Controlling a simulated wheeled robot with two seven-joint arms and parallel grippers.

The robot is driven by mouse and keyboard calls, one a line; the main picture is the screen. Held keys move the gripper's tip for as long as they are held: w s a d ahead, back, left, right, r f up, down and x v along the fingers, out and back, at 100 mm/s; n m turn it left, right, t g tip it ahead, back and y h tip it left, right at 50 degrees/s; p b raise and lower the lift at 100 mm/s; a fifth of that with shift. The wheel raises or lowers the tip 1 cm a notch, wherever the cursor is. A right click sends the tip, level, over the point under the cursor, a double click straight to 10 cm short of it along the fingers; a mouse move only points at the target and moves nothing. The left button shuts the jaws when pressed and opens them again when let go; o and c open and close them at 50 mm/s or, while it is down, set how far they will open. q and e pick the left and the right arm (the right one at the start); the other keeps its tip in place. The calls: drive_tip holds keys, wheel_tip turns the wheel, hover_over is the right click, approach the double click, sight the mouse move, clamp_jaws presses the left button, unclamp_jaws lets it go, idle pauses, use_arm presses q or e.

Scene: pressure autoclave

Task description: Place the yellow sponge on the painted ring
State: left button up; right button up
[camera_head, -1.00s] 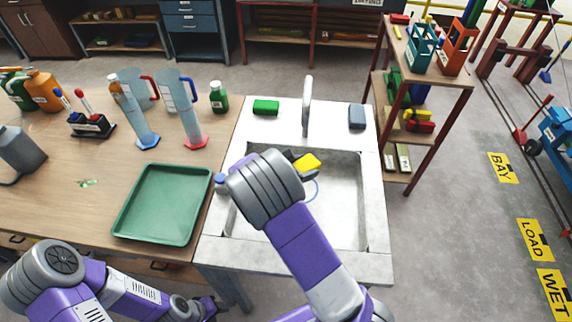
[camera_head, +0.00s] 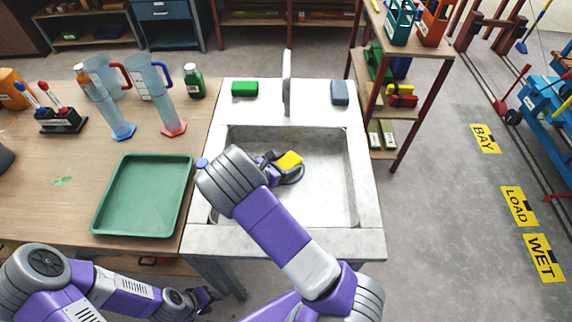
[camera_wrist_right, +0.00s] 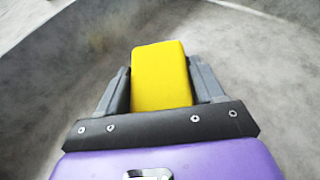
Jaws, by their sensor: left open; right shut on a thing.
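The yellow sponge (camera_head: 290,160) is held in my right gripper (camera_head: 281,164) inside the sink basin. In the right wrist view the sponge (camera_wrist_right: 161,76) sits between the two grey fingers of that gripper (camera_wrist_right: 163,84). Part of the painted ring (camera_head: 297,180), a blue arc on the basin floor, shows just below the sponge in the head view; the rest is hidden by the gripper and sponge. I cannot tell how high the sponge is above the floor. My left gripper (camera_head: 204,298) is open and empty, low beside the bench front.
The sink (camera_head: 367,205) has walls around the basin. A green tray (camera_head: 143,195) and measuring cylinders (camera_head: 159,95) stand on the bench to the left.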

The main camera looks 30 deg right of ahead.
drive_tip(key=shift+f, duration=0.1)
drive_tip(key=o, duration=1)
drive_tip(key=shift+a+r, duration=0.1)
drive_tip(key=shift+r, duration=0.2)
drive_tip(key=p+v, duration=0.2)
drive_tip(key=v, duration=0.9)
drive_tip(key=shift+s+a+p, duration=0.1)
drive_tip(key=shift+a+p, duration=0.2)
drive_tip(key=shift+a, duration=0.15)
drive_tip(key=shift+r, duration=0.1)
